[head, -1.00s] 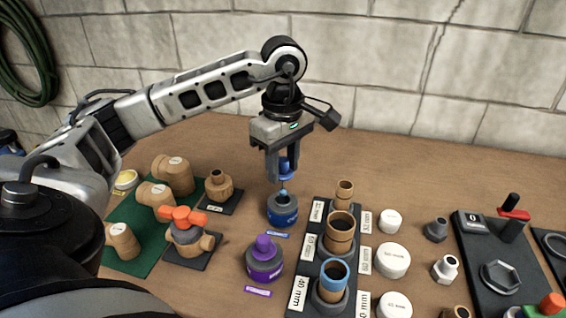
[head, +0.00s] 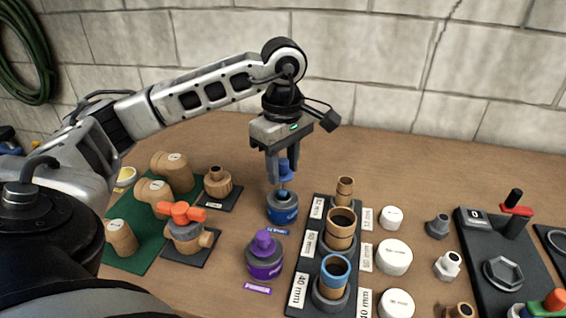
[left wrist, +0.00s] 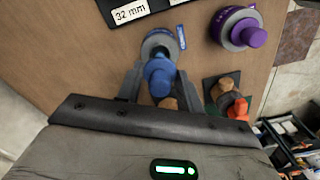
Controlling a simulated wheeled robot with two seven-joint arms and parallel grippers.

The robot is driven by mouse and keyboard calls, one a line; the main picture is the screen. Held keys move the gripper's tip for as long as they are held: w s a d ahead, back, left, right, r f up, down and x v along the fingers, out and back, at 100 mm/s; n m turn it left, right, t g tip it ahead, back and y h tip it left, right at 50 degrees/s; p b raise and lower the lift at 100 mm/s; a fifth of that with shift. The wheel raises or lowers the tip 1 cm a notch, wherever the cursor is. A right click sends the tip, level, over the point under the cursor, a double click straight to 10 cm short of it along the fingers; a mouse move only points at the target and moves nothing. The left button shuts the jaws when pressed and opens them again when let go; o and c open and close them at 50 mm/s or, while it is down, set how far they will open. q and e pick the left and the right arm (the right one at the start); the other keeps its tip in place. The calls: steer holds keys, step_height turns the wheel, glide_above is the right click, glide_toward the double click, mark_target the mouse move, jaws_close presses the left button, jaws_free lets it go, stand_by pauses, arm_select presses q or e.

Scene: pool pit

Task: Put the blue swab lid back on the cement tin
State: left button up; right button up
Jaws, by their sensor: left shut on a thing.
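The blue swab lid (head: 284,167) is between the fingers of my left gripper (head: 283,180), which is shut on it. The lid also shows in the left wrist view (left wrist: 159,78). The blue cement tin (head: 282,208) stands upright on the bench directly under the gripper; part of its rim shows in the left wrist view (left wrist: 159,40). The lid is just above the tin's mouth in the head view. I cannot tell whether the swab's lower end is inside the tin. My right gripper is not in view.
A purple primer tin (head: 265,256) with its lid on stands in front of the cement tin. A black rack (head: 308,268) with pipe pieces is close to the right. A valve with an orange handle (head: 184,212) sits to the left. A block wall is behind.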

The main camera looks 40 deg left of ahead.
arm_select(q)
steer(key=shift+f+b, duration=0.35)
steer(key=shift+f, duration=0.2)
steer(key=shift+f+b, duration=0.7)
steer(key=shift+f, duration=0.15)
steer(key=shift+f+b, duration=0.55)
steer(key=shift+f, duration=0.1)
steer(key=shift+f+b, duration=0.3)
steer(key=shift+f, duration=0.2)
stand_by(0.5)
